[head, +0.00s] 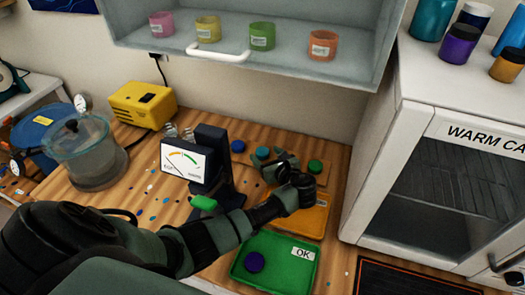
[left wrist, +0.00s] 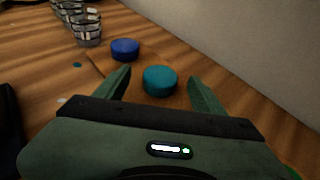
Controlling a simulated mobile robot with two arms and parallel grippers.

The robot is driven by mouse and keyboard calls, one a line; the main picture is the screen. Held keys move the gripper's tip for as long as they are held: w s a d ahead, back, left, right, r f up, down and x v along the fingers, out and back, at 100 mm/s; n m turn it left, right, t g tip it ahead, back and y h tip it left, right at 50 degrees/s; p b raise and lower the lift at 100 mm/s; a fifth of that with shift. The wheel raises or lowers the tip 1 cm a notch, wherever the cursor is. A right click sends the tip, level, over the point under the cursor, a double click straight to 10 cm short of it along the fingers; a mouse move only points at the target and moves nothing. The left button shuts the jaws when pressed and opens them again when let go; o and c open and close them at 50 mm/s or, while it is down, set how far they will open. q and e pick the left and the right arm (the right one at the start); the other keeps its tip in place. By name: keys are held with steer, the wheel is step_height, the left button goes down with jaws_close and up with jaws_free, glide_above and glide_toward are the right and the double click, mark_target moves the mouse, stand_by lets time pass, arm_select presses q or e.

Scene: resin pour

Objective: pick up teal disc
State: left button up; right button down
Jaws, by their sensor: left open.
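The teal disc (head: 262,153) lies flat at the back of the wooden bench, just beyond my left gripper (head: 277,163). In the left wrist view the teal disc (left wrist: 159,80) shows between the two fingertips of my left gripper (left wrist: 158,88), with a gap on each side. The left gripper is open and empty. My left arm reaches across the bench from the left. My right gripper is in neither view.
A blue disc (head: 238,146) lies left of the teal one and a green disc (head: 315,167) to the right. An orange tray (head: 317,222) and a green tray (head: 289,281) holding a dark blue disc (head: 254,262) are nearer. A gauge (head: 184,162) stands left; a wall is behind.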

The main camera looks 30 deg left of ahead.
arm_select(q)
steer(key=shift+w+a+f, duration=0.25)
steer(key=shift+w+a, duration=0.15)
steer(key=shift+a, duration=0.15)
steer(key=shift+w+a+f, duration=0.2)
steer(key=shift+a, duration=0.05)
steer(key=shift+r, duration=0.1)
steer(key=shift+c, duration=0.2)
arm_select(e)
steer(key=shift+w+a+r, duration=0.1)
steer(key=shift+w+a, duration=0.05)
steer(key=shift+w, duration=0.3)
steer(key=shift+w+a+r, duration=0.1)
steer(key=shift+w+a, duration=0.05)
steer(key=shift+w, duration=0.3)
arm_select(q)
steer(key=c, duration=1.4)
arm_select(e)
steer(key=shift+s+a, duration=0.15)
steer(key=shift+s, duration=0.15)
